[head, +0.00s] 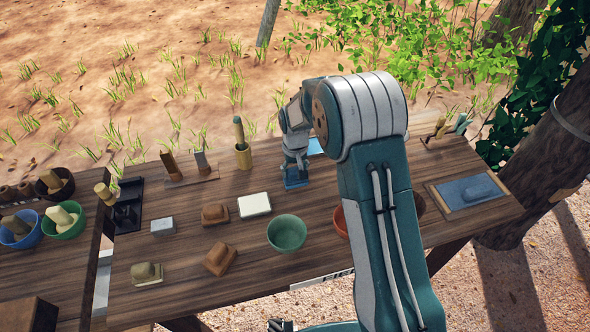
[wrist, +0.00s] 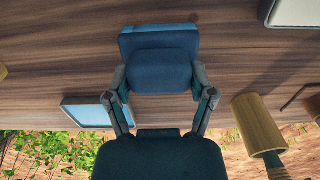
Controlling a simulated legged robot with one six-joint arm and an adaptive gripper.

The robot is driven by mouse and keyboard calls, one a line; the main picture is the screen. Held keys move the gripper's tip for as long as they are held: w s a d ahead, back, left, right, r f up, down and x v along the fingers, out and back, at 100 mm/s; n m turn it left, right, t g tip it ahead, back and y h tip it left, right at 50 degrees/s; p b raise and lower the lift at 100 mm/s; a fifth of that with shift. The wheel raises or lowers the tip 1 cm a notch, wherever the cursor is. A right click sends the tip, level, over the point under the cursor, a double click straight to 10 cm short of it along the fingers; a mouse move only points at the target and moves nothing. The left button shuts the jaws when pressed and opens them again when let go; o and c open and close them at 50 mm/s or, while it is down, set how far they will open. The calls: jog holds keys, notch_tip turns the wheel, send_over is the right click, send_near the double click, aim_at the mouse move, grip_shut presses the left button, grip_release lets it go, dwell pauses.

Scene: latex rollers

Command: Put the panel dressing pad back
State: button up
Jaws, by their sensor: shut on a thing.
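My gripper (head: 296,166) is over the back middle of the wooden bench, with its fingers pointing down. It is shut on a blue block-like pad, likely the panel dressing pad (head: 296,182), with a wider flat base. In the wrist view the two fingers (wrist: 160,82) press on opposite sides of the pad (wrist: 158,66). I cannot tell whether its base touches the bench. A pale blue framed panel (head: 315,146) lies just behind the gripper, partly hidden by my arm; it also shows in the wrist view (wrist: 86,112).
A blue tray with a grey-blue pad (head: 477,190) lies at the bench's right end. A tan holder (head: 243,157) stands left of the gripper. A white-topped block (head: 254,205), brown blocks (head: 215,214) and a green bowl (head: 287,233) are in front. My arm hides part of the bench.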

aim_at(295, 168)
jog(key=o, duration=0.9)
jog(key=shift+o, duration=0.2)
notch_tip(295, 168, up, 12)
jog(key=s+d+r+m+t, duration=0.1)
jog(key=s+d+r, duration=0.2)
jog(key=s+r, duration=0.35)
jog(key=s+d+r+t, duration=0.2)
jog(key=s+d+r, duration=0.2)
jog(key=s+r, duration=0.25)
jog(key=s+d+r+t, duration=0.1)
jog(key=s+d, duration=0.1)
jog(key=s, duration=0.7)
jog(key=s+d+r+m+t, duration=0.1)
jog(key=s+d, duration=0.1)
jog(key=s, duration=0.6)
jog(key=shift+s+r+t, duration=0.2)
jog(key=shift+s+t, duration=0.1)
jog(key=shift+s, duration=0.05)
jog(key=shift+d, duration=0.1)
